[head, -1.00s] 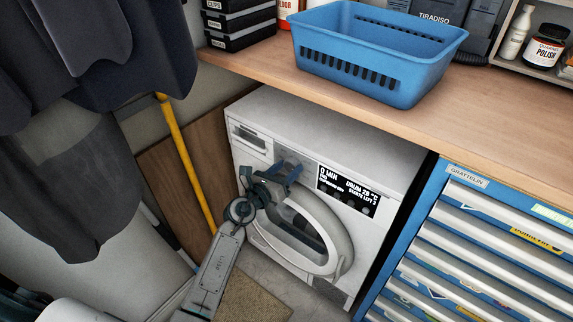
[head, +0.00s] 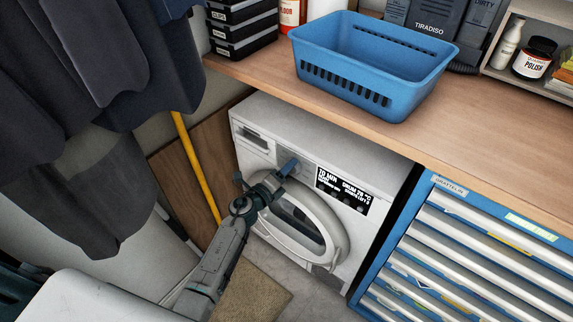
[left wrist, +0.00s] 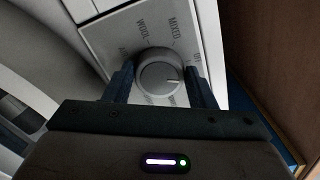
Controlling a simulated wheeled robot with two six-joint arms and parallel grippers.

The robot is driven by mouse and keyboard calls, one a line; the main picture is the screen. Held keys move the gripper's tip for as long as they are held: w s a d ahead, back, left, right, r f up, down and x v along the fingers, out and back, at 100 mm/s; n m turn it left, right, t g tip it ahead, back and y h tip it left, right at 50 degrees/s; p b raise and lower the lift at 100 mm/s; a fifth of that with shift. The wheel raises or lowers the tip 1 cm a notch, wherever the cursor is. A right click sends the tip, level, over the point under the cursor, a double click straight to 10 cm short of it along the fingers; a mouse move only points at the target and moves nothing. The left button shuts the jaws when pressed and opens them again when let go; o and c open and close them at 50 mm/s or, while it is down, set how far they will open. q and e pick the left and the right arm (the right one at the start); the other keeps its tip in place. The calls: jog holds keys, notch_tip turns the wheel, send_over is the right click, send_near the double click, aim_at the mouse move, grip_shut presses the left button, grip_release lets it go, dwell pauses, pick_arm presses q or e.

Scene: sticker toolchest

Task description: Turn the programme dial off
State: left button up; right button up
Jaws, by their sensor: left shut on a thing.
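The programme dial (left wrist: 158,76) is a round light-grey knob on the white machine's front panel. In the head view my left gripper (head: 288,167) reaches the upper front of the machine (head: 300,121) and hides the dial. A lit display (head: 343,189) beside it shows minutes, drum temperature and starts left. My right gripper is out of view.
The round door (head: 335,240) lies below the gripper. A wooden worktop (head: 500,115) with a blue basket (head: 425,85) overhangs the machine. A blue drawer chest (head: 430,215) stands close at right. Dark clothes (head: 75,180) hang at left, near a yellow pole (head: 195,165).

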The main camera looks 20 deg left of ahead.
pick_arm(q)
jog(key=n+p, duration=0.2)
jog(key=n, duration=0.2)
jog(key=shift+p, duration=0.35)
jog(key=shift+n, duration=0.4)
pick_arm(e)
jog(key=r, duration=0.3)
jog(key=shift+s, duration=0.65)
pick_arm(q)
jog(key=o, duration=0.9)
jog(key=shift+o, duration=0.3)
jog(key=shift+f, duration=0.1)
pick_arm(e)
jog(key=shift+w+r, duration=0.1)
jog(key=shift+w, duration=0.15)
pick_arm(q)
jog(key=v, duration=1)
jog(key=shift+s+b, duration=0.35)
jog(key=shift+b, duration=0.1)
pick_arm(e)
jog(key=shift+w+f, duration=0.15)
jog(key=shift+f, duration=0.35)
